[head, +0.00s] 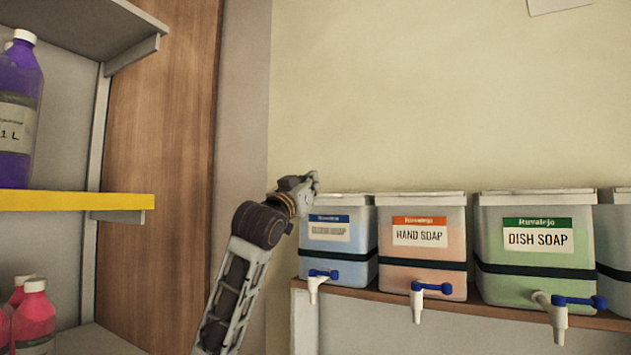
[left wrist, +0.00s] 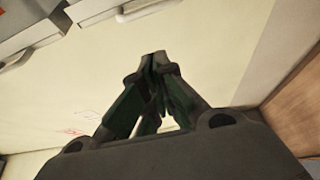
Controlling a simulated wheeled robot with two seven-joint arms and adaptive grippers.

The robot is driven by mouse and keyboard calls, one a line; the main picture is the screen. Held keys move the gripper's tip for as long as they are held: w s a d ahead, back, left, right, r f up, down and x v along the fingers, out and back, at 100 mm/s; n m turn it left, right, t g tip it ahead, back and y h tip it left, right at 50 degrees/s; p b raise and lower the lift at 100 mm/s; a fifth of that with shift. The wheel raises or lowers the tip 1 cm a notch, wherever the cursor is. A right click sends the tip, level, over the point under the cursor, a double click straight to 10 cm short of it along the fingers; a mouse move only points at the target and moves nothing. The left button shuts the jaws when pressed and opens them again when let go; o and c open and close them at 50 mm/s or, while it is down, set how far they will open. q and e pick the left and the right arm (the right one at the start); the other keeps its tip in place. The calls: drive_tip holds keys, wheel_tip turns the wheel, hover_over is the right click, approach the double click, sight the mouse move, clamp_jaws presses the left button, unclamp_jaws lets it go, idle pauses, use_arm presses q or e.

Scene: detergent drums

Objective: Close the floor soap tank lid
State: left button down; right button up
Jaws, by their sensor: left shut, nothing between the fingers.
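A row of square soap tanks stands on a shelf in the head view. The leftmost is a blue tank (head: 338,262) with a blue-topped label too blurred to read surely. Its pale lid (head: 345,200) appears to lie flat on top, partly behind my gripper; I cannot tell whether it is fully seated. My left gripper (head: 315,180) is just above the blue tank's left top corner. In the left wrist view its dark fingers (left wrist: 156,60) are shut and empty, with pale lid edges (left wrist: 112,10) at the upper left. My right gripper is out of view.
The hand soap tank (head: 422,265) and dish soap tank (head: 535,270) stand to the right with lids down, and another tank (head: 615,240) is cut off. Taps stick out in front. A side rack (head: 75,201) holds bottles at left.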

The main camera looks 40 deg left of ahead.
use_arm(q)
drive_tip(key=v, duration=0.4)
drive_tip(key=shift+s+f, duration=0.25)
drive_tip(key=shift+f, duration=0.2)
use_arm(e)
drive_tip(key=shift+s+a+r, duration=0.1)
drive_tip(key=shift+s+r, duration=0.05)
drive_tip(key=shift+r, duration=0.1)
use_arm(q)
drive_tip(key=shift+r, duration=0.1)
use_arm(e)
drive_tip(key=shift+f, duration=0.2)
use_arm(q)
wheel_tip(320, 180, up, 10)
drive_tip(key=p, duration=0.9)
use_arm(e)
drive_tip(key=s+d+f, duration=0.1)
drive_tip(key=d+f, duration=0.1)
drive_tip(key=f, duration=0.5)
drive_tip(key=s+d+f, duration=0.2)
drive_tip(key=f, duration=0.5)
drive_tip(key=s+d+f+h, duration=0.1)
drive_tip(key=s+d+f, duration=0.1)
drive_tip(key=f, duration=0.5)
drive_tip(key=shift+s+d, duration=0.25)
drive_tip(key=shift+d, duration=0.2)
